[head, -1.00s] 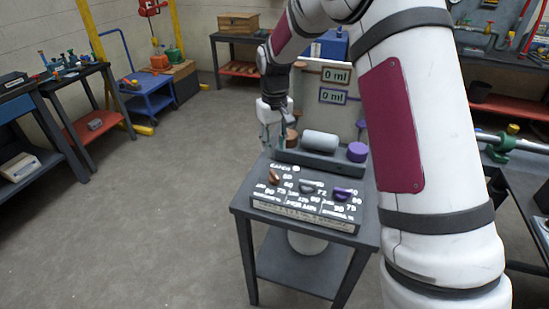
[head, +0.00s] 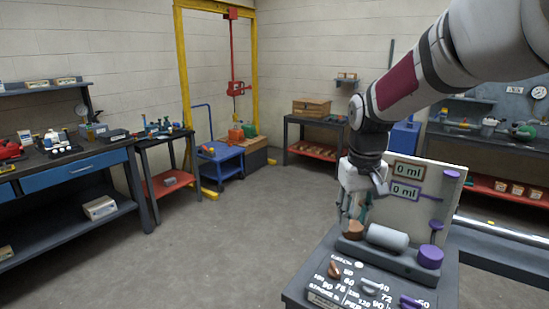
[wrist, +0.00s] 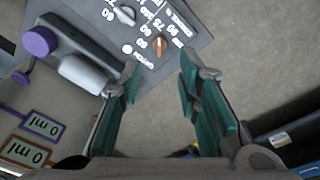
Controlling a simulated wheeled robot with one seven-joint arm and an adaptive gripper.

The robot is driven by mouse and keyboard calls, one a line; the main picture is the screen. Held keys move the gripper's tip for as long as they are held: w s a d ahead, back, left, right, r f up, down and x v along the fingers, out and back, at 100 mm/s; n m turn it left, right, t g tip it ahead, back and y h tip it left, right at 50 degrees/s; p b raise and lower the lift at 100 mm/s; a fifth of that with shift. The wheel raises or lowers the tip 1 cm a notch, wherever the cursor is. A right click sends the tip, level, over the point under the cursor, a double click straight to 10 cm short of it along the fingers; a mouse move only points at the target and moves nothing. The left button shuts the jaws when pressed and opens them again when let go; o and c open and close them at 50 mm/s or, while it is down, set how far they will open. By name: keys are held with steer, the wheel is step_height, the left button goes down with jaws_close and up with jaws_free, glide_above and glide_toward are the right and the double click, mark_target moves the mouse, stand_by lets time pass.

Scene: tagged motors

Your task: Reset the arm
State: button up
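My gripper (head: 352,207) is at the left end of the test stand, in front of its upright panel. In the wrist view my gripper (wrist: 160,72) is open, its teal-padded fingers apart with nothing between them. A copper knob (wrist: 160,45) on the control board shows beyond the fingertips, apart from them. My arm reaches in from the upper right of the head view, bent down at the wrist. The grey cylinder (head: 387,237) lies in its cradle, with a purple end (head: 431,256) at right and a copper end (head: 352,231) at left, partly behind my fingers.
The upright panel (head: 438,178) carries two displays reading 0 ml. The control board (head: 350,286) has copper, grey and purple knobs. A blue-drawer workbench (head: 85,168) stands left, a blue cart (head: 222,163) behind. The floor (head: 225,250) between is clear.

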steer(key=s+r+t, duration=0.2)
steer(key=s+r, duration=0.1)
steer(key=s, duration=1)
steer(key=s+r+m+t, duration=0.1)
steer(key=s+r, duration=0.2)
steer(key=s, duration=1)
steer(key=shift+s+r+t, duration=0.25)
steer(key=shift+t, duration=0.15)
